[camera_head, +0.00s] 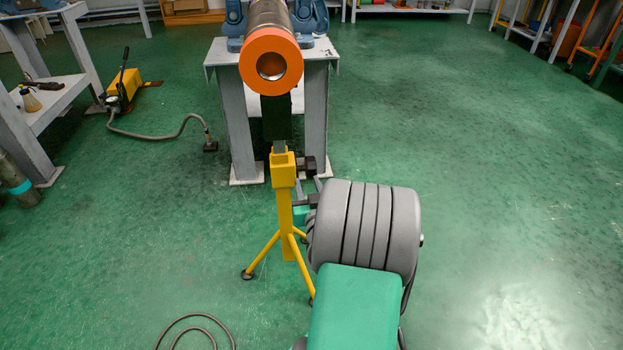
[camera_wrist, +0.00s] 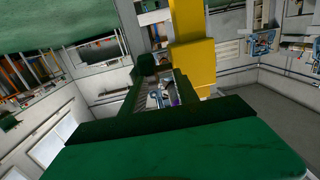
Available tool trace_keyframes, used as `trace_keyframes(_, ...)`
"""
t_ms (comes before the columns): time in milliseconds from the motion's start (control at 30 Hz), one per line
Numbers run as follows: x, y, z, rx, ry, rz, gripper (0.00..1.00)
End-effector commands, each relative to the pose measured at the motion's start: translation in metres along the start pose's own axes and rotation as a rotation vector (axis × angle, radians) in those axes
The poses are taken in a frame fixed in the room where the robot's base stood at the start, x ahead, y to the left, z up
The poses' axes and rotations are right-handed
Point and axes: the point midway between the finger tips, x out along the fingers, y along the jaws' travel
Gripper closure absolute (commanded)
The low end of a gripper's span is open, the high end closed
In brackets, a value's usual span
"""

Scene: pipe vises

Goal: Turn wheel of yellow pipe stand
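The yellow pipe stand (camera_head: 285,205) stands on its splayed legs on the green floor, in front of the orange-ended pipe. A small dark wheel or knob (camera_head: 307,165) sticks out on the right of its upper post. My gripper (camera_head: 309,185) is right beside the post, just below the dark wheel, partly hidden by my grey wrist. Whether its fingers touch or enclose the wheel is too small and dark to tell.
The pipe with an orange end ring (camera_head: 270,62) lies in blue vises on a grey table (camera_head: 228,95) behind the stand. A yellow pump (camera_head: 122,90) with a hose is on the floor at left. Another hose (camera_head: 195,325) lies at front left. The floor at right is clear.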

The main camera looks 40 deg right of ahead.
Motion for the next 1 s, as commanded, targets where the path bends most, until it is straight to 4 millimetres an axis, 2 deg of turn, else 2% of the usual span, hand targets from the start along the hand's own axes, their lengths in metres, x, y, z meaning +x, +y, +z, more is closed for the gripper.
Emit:
trace_keyframes(33,-0.001,0.010,-0.001,0.001,0.027,0.033,0.64)
trace_keyframes(100,-0.001,0.018,-0.004,-0.001,0.049,0.057,0.64)
trace_keyframes(233,0.009,0.019,-0.007,-0.002,0.053,0.060,0.64)
trace_keyframes(633,0.070,0.021,-0.009,-0.003,0.052,0.057,0.64)
trace_keyframes(933,0.075,0.022,-0.009,-0.002,0.052,0.058,0.64)
trace_keyframes(1000,0.075,0.022,-0.009,-0.001,0.052,0.058,0.69)
